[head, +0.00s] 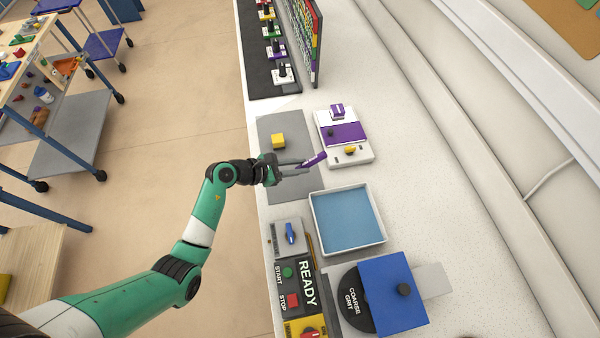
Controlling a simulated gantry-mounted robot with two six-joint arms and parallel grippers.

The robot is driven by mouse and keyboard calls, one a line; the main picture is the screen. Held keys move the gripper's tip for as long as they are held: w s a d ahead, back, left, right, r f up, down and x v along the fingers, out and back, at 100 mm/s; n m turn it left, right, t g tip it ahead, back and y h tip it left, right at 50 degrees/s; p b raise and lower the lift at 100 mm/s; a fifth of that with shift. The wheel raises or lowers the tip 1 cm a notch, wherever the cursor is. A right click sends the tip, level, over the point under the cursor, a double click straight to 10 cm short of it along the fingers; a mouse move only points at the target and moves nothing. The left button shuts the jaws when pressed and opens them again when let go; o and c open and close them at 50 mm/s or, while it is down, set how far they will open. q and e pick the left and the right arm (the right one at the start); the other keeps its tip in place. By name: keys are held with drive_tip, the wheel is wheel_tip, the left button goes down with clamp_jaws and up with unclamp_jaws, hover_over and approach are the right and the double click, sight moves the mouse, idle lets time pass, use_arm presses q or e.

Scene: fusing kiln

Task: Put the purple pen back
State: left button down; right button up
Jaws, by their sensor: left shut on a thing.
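The purple pen (314,160) is held at a slant in the fingers of my left gripper (297,168). My left gripper is shut on it, over the right edge of the grey mat (292,189). I cannot tell how high the pen is above the counter. A white unit (327,152) with a purple panel (344,134) stands just right of and beyond the pen. It carries a purple block (337,111) and a yellow knob (349,150). My right gripper is not in view.
A blue-floored tray (383,239) lies nearer, on the right. A control panel (276,270) and blue grinder box (385,275) are in front. Several coloured stands line a black strip (257,60) beside an upright board (313,60).

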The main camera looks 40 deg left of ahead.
use_arm(q)
drive_tip(key=shift+w+f, duration=0.15)
drive_tip(key=shift+f, duration=0.15)
wheel_tip(320, 180, down, 3)
drive_tip(key=shift+f+b, duration=0.1)
drive_tip(key=shift+b, duration=0.8)
drive_tip(key=shift+w, duration=0.1)
drive_tip(key=c, duration=1.2)
unclamp_jaws()
drive_tip(key=shift+f, duration=0.1)
drive_tip(key=o, duration=0.5)
drive_tip(key=shift+c, duration=0.2)
